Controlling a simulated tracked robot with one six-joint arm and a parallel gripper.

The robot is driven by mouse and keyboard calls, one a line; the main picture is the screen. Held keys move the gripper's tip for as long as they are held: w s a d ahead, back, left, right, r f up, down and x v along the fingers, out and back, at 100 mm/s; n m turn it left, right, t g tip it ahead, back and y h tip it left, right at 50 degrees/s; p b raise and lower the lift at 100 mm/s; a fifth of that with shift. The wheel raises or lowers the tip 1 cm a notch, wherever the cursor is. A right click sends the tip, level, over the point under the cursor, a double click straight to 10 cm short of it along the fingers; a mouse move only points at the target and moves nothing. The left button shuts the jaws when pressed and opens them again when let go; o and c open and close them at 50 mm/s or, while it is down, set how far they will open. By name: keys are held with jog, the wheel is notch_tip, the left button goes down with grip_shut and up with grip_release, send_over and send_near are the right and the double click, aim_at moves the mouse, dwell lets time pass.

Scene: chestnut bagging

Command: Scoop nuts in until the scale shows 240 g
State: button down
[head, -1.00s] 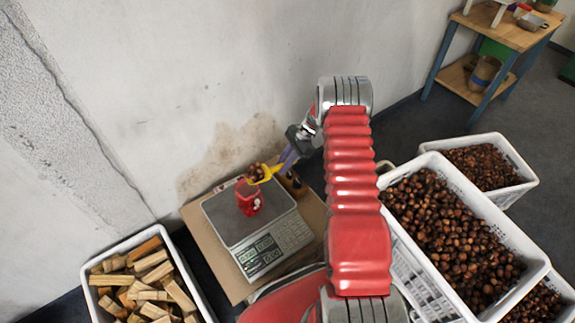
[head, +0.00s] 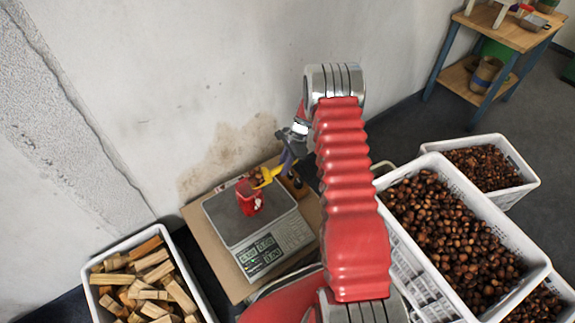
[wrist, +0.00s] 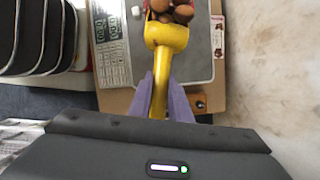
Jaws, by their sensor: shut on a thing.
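My gripper (head: 286,163) is shut on the handle of a yellow scoop (head: 267,175). In the wrist view the purple fingers (wrist: 159,98) close around the scoop's handle, and the yellow scoop (wrist: 166,36) points away from me. Brown nuts (wrist: 172,12) show at the scoop's mouth; I cannot tell which lie in the scoop and which in the bag. A red bag (head: 249,197) stands on the scale (head: 225,218), with the scoop's mouth at its upper right. The scale's display (head: 262,247) is lit, but its digits are too small to read.
A large white crate of nuts (head: 405,262) stands at the right, with further nut crates behind and in front of it. A crate of wood pieces (head: 88,277) stands at the lower left. The wall rises close behind the scale. A wooden table (head: 508,31) stands far right.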

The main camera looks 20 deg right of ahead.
jog(key=shift+a+r+h, duration=0.15)
jog(key=shift+a+h, duration=0.05)
jog(key=shift+h, duration=0.1)
jog(key=shift+a+r+h, duration=0.45)
jog(key=shift+r+h, duration=0.2)
jog(key=shift+r, duration=0.1)
jog(key=shift+a+r+h, duration=0.4)
jog(key=shift+r+h, duration=0.25)
jog(key=shift+r, duration=0.1)
jog(key=shift+w+a+r+h, duration=0.1)
jog(key=shift+a+r+h, duration=0.75)
jog(key=shift+r+h, duration=0.2)
jog(key=shift+a+r+h, duration=0.85)
jog(key=shift+a+h, duration=0.25)
jog(key=shift+h, duration=0.05)
